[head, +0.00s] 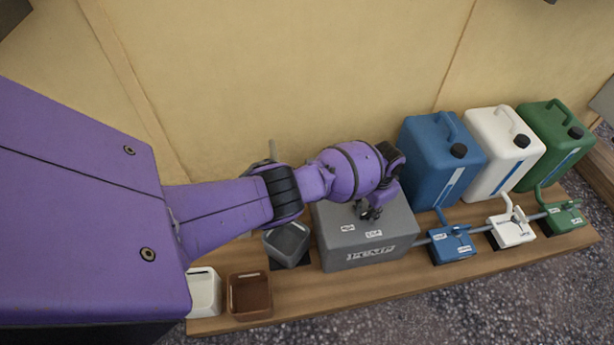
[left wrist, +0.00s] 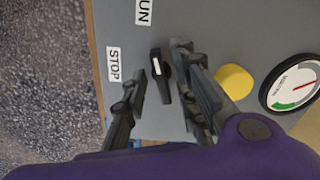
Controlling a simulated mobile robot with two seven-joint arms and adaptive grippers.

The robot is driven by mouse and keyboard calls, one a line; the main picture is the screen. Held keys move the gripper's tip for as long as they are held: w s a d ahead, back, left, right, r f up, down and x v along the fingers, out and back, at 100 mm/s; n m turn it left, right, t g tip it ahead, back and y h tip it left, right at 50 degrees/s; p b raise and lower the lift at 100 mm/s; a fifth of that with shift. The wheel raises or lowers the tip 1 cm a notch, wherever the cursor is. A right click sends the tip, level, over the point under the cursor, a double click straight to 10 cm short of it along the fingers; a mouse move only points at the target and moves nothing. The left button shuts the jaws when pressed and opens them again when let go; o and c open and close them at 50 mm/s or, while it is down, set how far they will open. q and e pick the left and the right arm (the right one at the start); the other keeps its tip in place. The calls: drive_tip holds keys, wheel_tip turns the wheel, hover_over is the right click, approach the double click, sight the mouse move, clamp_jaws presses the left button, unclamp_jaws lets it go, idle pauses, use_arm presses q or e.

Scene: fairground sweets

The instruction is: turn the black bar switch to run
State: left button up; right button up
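The black bar switch (left wrist: 166,93) shows in the left wrist view on the top of the grey pump box (head: 340,252). It has a white mark near its upper end and lies nearly upright in the picture, slightly tilted. The STOP label (left wrist: 114,64) is to its left; the RUN label (left wrist: 143,11) is above it, cut by the picture edge. My left gripper (head: 371,212) is over the box; in the left wrist view its open fingers (left wrist: 161,78) stand on either side of the bar, with gaps visible. Contact cannot be told. My right gripper is not in view.
A yellow button (left wrist: 234,80) and a round gauge (left wrist: 291,82) sit right of the switch in the left wrist view. Blue (head: 437,165), white (head: 493,160) and green (head: 545,128) canisters stand right of the box, with valves in front. Small bins stand left of the box.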

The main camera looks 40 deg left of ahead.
sight(370, 211)
use_arm(q)
drive_tip(key=shift+w+r, duration=0.2)
drive_tip(key=shift+w, duration=0.05)
drive_tip(key=shift+r, duration=0.5)
wheel_tip(370, 211, up, 11)
drive_tip(key=shift+f, duration=0.1)
idle(0.3)
